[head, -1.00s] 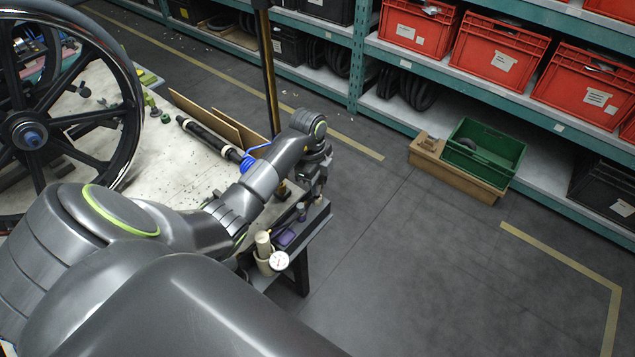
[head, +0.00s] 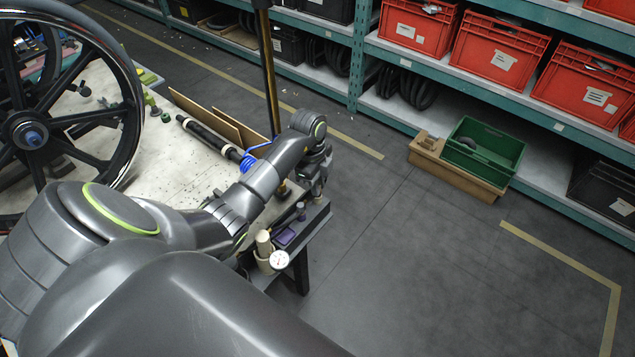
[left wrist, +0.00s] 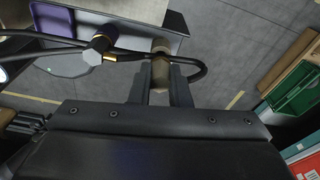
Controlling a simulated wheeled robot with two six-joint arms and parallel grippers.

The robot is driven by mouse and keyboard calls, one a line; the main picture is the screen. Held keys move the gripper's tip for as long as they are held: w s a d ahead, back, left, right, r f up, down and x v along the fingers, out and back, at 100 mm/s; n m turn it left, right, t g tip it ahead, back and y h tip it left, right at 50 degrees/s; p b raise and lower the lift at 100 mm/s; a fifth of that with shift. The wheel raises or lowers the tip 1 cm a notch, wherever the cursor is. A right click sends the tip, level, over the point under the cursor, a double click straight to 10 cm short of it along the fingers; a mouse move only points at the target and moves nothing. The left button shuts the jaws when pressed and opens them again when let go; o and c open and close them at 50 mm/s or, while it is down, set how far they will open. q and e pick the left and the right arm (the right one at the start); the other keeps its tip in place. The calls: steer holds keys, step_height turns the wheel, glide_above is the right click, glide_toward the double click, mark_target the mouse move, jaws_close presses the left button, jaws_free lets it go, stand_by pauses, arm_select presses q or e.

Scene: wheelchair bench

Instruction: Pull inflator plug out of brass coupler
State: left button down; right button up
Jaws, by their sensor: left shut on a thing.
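My left gripper (head: 314,192) is at the front right corner of the workbench. In the left wrist view its two fingers (left wrist: 160,90) are shut on a tan, brass-coloured piece, which looks like the inflator plug (left wrist: 160,71). A black hose loops behind and right of it. Left of the fingers is a dark blue fitting with a brass end (left wrist: 97,49). A brass part, perhaps the coupler (head: 284,188), shows beside my wrist in the head view. Whether the plug is still seated in it is hidden. My right gripper is not in view.
A purple tray (head: 286,237) and a round white gauge (head: 279,259) are at the bench corner. A blue coiled hose (head: 252,158) and black cylinder (head: 210,138) lie behind my forearm. A wheelchair wheel (head: 130,110) stands left.

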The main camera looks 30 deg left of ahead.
mark_target(320, 184)
arm_select(q)
steer(key=shift+f, duration=0.2)
steer(key=shift+f+b, duration=0.65)
steer(key=shift+f, duration=0.15)
stand_by(0.3)
steer(key=c, duration=1.3)
jaws_free()
steer(key=shift+r, duration=0.1)
steer(key=shift+c, duration=0.3)
steer(key=shift+r+p, duration=3.75)
steer(key=shift+r, duration=0.25)
steer(key=shift+f, duration=0.1)
